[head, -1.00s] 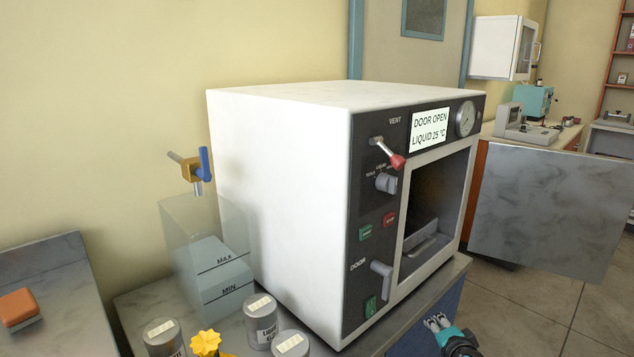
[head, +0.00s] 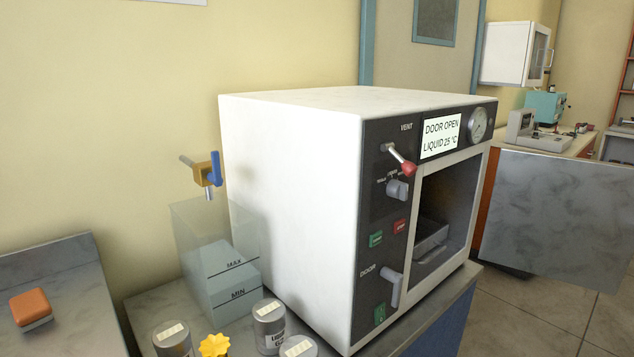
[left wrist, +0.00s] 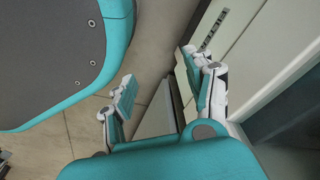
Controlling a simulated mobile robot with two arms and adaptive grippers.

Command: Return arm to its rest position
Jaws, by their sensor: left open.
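My left gripper (left wrist: 160,95) shows in the left wrist view, its two fingers spread apart with nothing between them. Tiled floor and a pale panel edge show behind it. The left gripper is out of the head view. My right gripper is in neither view. The white incubator (head: 290,190) stands on the counter in the head view, its chamber open and a tray (head: 432,240) inside. Its display (head: 441,135) reads DOOR OPEN, LIQUID 25 °C.
A clear water tank (head: 215,265) with a blue-handled valve (head: 214,170) stands left of the incubator. Several lidded jars (head: 268,325) and a yellow knob (head: 214,345) are in front. Floor (head: 530,315) is clear at right.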

